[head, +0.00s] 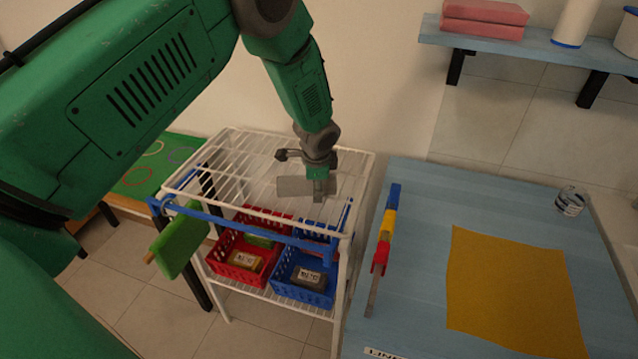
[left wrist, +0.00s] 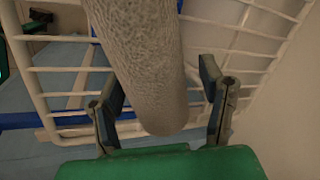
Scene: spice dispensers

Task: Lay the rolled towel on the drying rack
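The rolled towel (head: 296,186) is a grey, textured roll on or just above the wire top of the white drying rack (head: 232,160). My left gripper (head: 319,192) points down over the towel's right part. In the left wrist view the towel (left wrist: 145,60) runs between the two fingers of my left gripper (left wrist: 163,110), with visible gaps on both sides, so the fingers look open. White rack wires (left wrist: 250,60) show behind it. Whether the towel touches the wires is hard to tell. My right gripper is not in view.
Red (head: 240,258) and blue baskets (head: 303,278) stand on the rack's lower shelf. A blue table (head: 420,270) with a yellow mat (head: 510,290) stands at right, and a wall shelf (head: 520,48) is above.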

